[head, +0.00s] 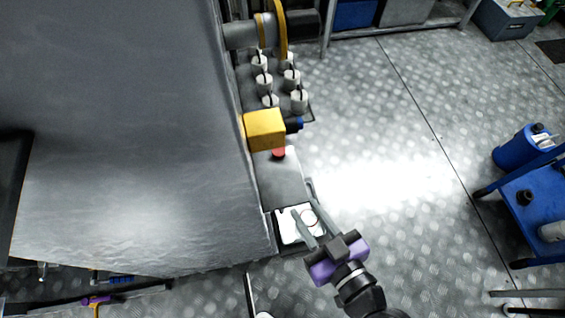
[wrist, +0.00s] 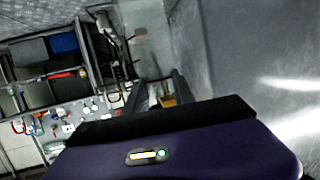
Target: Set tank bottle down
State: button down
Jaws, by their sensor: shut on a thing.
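My gripper (head: 304,208) reaches in from the lower right of the head view. Its two grey fingers stand apart, with a small pale thing with a thin red curved line (head: 309,217) between them. I take this for the tank bottle; its outline blends into the white surface behind it. Fingers and bottle overlap a dark-rimmed tray (head: 279,230) with a white inside, at the near end of the grey ledge. I cannot tell whether the bottle touches the tray. In the wrist view the fingers (wrist: 158,88) show beyond my purple gripper body, and the bottle is not clear.
A large grey metal housing (head: 120,130) fills the left. A yellow box (head: 265,130), a red knob (head: 278,153) and several white cylinders (head: 264,84) line its side. A blue cart (head: 535,200) stands at right. The metal floor (head: 390,150) between is clear.

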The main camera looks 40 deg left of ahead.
jog(key=r+x, duration=0.1)
jog(key=x, duration=1.6)
jog(key=shift+w+a+r+p, duration=0.25)
jog(key=shift+p, duration=0.2)
jog(key=shift+f, duration=0.1)
jog(key=c, duration=1.1)
grip_release()
jog(key=shift+o, duration=0.2)
jog(key=v, duration=1.2)
